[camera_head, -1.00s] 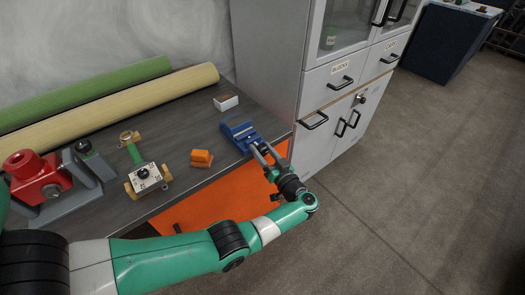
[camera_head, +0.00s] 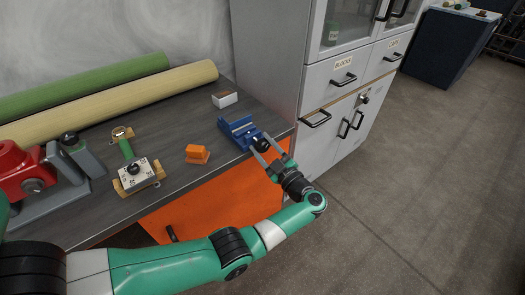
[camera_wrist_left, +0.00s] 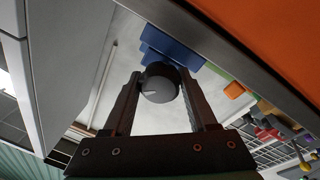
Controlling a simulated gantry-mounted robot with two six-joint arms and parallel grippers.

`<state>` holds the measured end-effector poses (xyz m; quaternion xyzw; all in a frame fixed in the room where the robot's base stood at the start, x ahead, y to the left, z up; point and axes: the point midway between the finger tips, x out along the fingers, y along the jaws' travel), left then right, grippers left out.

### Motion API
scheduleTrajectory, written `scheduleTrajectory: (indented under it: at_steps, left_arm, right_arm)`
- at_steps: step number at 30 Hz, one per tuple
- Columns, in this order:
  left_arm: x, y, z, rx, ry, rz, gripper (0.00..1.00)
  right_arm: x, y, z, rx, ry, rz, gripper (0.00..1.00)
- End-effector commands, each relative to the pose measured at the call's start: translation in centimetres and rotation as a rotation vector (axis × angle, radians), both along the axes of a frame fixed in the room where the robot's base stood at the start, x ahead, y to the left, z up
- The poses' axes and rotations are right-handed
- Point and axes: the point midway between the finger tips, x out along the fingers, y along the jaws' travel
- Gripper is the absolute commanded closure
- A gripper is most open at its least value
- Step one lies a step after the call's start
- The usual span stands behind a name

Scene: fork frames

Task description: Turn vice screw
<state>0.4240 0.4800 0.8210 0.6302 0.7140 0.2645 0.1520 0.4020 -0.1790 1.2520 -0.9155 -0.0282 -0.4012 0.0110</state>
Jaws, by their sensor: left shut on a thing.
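The blue vice (camera_head: 236,131) stands at the right front edge of the grey workbench (camera_head: 185,117). Its dark round screw knob (camera_wrist_left: 160,83) faces out over the edge. My left gripper (camera_head: 261,147) reaches up to the vice from the front right, one finger on each side of the knob. In the left wrist view my left gripper (camera_wrist_left: 162,80) is shut on the knob, with the blue vice body (camera_wrist_left: 170,47) just beyond it. The screw shaft behind the knob is mostly hidden. My right gripper is not in view.
An orange block (camera_head: 197,153) and a small white box (camera_head: 225,99) lie near the vice. A gauge device (camera_head: 138,175) and a red machine (camera_head: 22,172) stand further left. Green and yellow rolls (camera_head: 115,103) lie at the back. A grey cabinet (camera_head: 275,55) borders the bench on the right.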

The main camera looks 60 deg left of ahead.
Motion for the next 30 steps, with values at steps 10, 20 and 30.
scheduleTrajectory:
  at_steps: [10, 20, 30]
  left_arm:
    - [0.0, 0.0, -0.2, 0.073, -0.320, -0.001, 0.97]
    - [0.0, 0.0, 0.0, 0.134, -0.595, 0.000, 0.97]
    - [0.0, 0.0, 0.0, 0.173, -0.761, -0.001, 0.97]
  right_arm:
    - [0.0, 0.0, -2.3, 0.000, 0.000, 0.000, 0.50]
    - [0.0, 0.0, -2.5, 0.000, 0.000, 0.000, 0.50]
    - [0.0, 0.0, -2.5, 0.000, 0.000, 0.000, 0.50]
